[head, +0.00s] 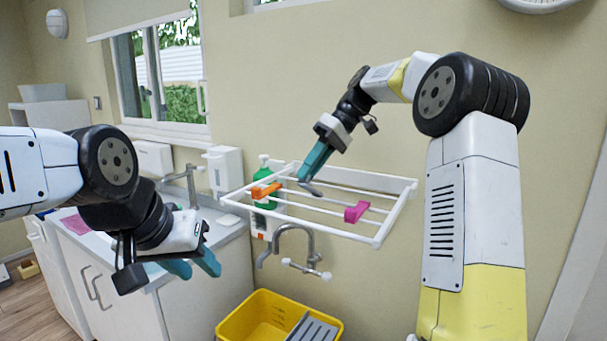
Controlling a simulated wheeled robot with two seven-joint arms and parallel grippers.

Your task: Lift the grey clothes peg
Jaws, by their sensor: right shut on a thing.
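The grey clothes peg (312,188) is small and shows at the tips of the teal fingers of my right gripper (309,178). My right gripper is shut on it, pointing down over the white wall-mounted drying rack (377,239). I cannot tell whether the peg still touches a rack bar. The fingers hide part of it. My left gripper (194,266) is at the lower left, in front of the counter, well away from the rack. Its teal fingers are apart, with nothing visible between them.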

